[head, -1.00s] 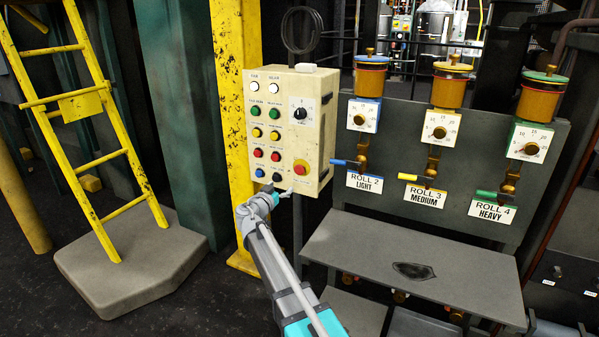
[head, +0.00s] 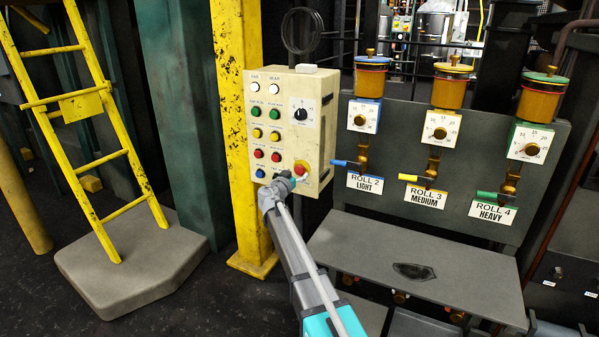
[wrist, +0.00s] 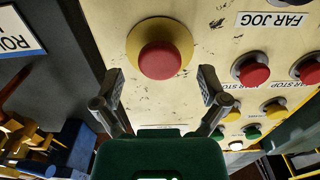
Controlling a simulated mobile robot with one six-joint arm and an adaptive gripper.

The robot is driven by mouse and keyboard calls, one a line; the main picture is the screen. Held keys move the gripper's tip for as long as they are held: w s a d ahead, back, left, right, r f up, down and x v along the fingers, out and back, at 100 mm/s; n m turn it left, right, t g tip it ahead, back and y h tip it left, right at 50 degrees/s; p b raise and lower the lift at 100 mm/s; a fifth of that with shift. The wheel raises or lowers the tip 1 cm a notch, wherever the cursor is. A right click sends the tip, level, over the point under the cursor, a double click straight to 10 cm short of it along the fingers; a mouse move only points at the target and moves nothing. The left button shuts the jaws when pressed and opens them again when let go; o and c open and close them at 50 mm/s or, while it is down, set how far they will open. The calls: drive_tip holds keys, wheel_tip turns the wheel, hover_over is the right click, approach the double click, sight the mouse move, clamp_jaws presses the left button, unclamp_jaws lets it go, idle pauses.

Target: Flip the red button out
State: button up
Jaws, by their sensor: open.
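The large red mushroom button (head: 302,167) sits on a yellow disc at the lower right of the cream control box (head: 284,95). In the wrist view the red button (wrist: 160,60) stands out from its yellow disc (wrist: 181,30), above and between my fingertips. My gripper (wrist: 158,85) is open, one finger at each side below the button, and nothing is between them. In the head view my gripper (head: 297,178) is at the lower part of the box, close to the button and partly over its lower edge. I cannot tell whether a finger touches the button.
Smaller red buttons (wrist: 253,71) and a FAR JOG label (wrist: 277,20) are beside it on the panel. A yellow post (head: 236,120) stands left of the box. The ROLL 2 unit (head: 366,117) and a grey shelf (head: 400,262) are to the right.

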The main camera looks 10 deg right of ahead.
drive_tip(key=shift+x, duration=1.3)
drive_tip(key=shift+c, duration=0.3)
